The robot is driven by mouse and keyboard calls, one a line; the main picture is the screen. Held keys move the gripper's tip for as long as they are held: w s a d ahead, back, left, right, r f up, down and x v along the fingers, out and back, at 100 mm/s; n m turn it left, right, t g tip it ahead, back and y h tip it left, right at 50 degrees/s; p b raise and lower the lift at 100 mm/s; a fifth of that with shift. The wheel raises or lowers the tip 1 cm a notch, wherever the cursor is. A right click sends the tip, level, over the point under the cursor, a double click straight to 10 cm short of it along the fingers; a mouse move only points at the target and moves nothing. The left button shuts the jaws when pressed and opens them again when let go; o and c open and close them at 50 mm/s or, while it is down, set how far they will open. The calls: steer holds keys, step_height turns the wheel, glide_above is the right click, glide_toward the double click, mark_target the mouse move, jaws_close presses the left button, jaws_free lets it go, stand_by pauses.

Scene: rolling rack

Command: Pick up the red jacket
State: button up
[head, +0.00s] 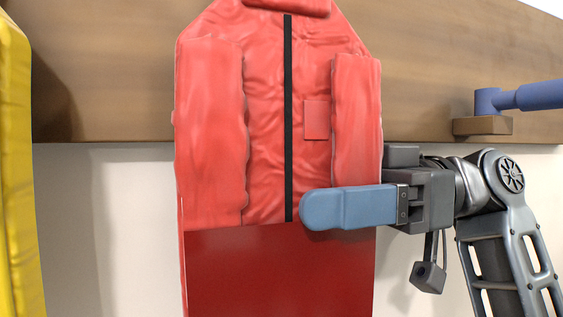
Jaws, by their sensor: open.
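The red jacket (268,120) hangs upright in the middle of the head view, in front of a wooden board. It has a black zip down its centre, two sleeves at its sides and a smooth darker red lower part. Its top is cut off by the frame. My gripper (312,208) reaches in from the right. Its blue finger lies across the front of the jacket's right sleeve, with its tip near the zip. Only one finger shows clearly. I cannot tell whether it touches the cloth, and the other finger is hidden.
A yellow garment (14,170) hangs at the left edge. A wooden board (110,80) runs along the wall (115,220). A blue peg (520,97) on a wooden block sticks out at the right, above my arm. Bare wall lies between the two garments.

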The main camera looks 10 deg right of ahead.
steer(key=shift+a, duration=0.25)
jaws_close()
stand_by(0.4)
